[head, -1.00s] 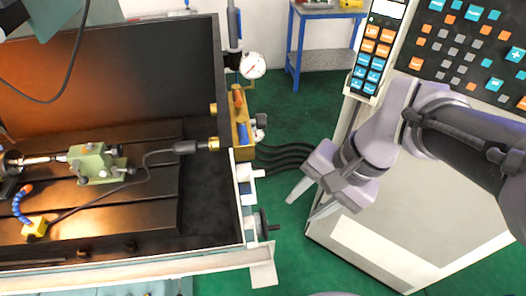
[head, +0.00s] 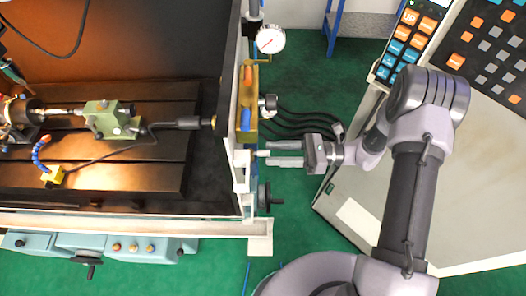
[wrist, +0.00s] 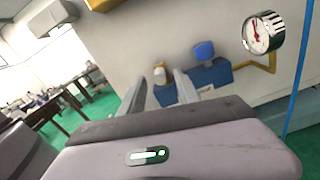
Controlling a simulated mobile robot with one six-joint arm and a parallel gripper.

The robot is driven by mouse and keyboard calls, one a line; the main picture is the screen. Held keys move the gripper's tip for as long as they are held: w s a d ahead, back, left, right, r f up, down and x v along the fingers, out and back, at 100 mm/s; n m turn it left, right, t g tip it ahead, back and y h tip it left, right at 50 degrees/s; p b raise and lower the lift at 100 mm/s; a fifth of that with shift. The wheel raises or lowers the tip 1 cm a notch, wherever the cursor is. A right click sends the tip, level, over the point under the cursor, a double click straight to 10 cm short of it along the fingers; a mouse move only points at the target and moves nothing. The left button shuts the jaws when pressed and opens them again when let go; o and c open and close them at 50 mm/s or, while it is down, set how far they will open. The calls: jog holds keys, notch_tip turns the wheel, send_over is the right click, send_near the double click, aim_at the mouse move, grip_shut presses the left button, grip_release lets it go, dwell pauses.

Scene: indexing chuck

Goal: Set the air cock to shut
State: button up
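A brass valve block (head: 254,91) sits on the right edge of the machine's tray in the head view. It carries an orange lever (head: 248,75) and a blue lever (head: 245,118); I cannot tell which is the air cock. My gripper (head: 272,153) is just right of the tray edge, below the brass block in the picture.
A dial gauge (head: 270,40) is above the block. Black hoses (head: 300,120) run just above my gripper. A handwheel (head: 266,197) is below it. The control cabinet (head: 465,150) stands to the right, partly behind my arm. Green floor is clear at the lower middle.

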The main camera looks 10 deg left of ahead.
aim_at(262, 153)
jog(key=x, duration=0.4)
grip_shut()
